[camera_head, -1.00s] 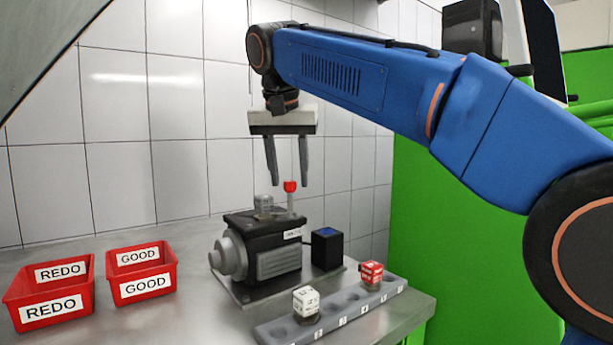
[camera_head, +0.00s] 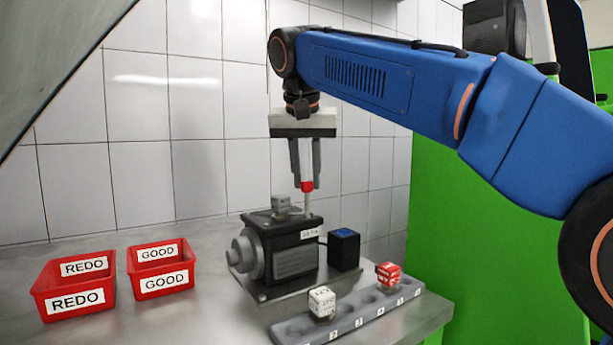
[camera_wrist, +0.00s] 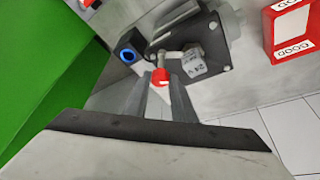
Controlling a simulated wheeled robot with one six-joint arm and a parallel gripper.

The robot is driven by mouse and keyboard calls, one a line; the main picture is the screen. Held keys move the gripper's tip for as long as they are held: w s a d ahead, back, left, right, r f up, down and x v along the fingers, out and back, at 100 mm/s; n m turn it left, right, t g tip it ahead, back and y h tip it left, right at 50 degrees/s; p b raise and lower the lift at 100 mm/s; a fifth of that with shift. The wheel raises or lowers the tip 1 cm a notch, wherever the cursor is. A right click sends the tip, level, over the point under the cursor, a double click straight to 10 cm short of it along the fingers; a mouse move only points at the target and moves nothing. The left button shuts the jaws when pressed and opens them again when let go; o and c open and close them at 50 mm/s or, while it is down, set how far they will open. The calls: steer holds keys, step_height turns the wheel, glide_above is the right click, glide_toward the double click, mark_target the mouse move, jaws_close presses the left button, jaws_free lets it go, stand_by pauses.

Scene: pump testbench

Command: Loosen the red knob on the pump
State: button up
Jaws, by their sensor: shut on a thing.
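The pump (camera_head: 290,252) is a dark block with a grey round end, standing on a plate on the metal bench. Its red knob (camera_head: 307,186) tops a thin upright stem above the pump's right side. My gripper (camera_head: 305,184) points straight down from above, its two fingers close together with their tips at the knob. It is shut on the red knob. In the wrist view the knob (camera_wrist: 160,76) shows at the tips of the fingers, which hide part of it, with the pump (camera_wrist: 200,50) beyond.
A black box with a blue top (camera_head: 344,248) stands right of the pump. A grey rack (camera_head: 345,317) in front holds a white cube (camera_head: 322,302) and a red cube (camera_head: 388,275). Red REDO (camera_head: 108,286) and GOOD (camera_head: 188,268) bins stand at left. The space above the bins is clear.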

steer(key=n, duration=0.2)
steer(key=n+y, duration=0.1)
steer(key=shift+d+n+y, duration=0.2)
steer(key=shift+n+y, duration=0.1)
steer(key=shift+n, duration=0.1)
steer(key=n+y, duration=0.1)
steer(key=n, duration=0.3)
steer(key=shift+w+d+n+g+y, duration=0.1)
steer(key=shift+n+g+y, duration=0.2)
steer(key=shift+y, duration=0.1)
steer(key=n, duration=0.2)
steer(key=n+g+y, duration=0.1)
steer(key=n, duration=0.1)
steer(key=shift+w+d+n, duration=0.1)
steer(key=shift+w+n, duration=0.05)
steer(key=shift+n, duration=0.15)
steer(key=shift+n+g+y, duration=0.4)
steer(key=shift+n+g, duration=0.6)
steer(key=shift+n, duration=1.1)
steer(key=o, duration=1)
steer(key=v, duration=1.2)
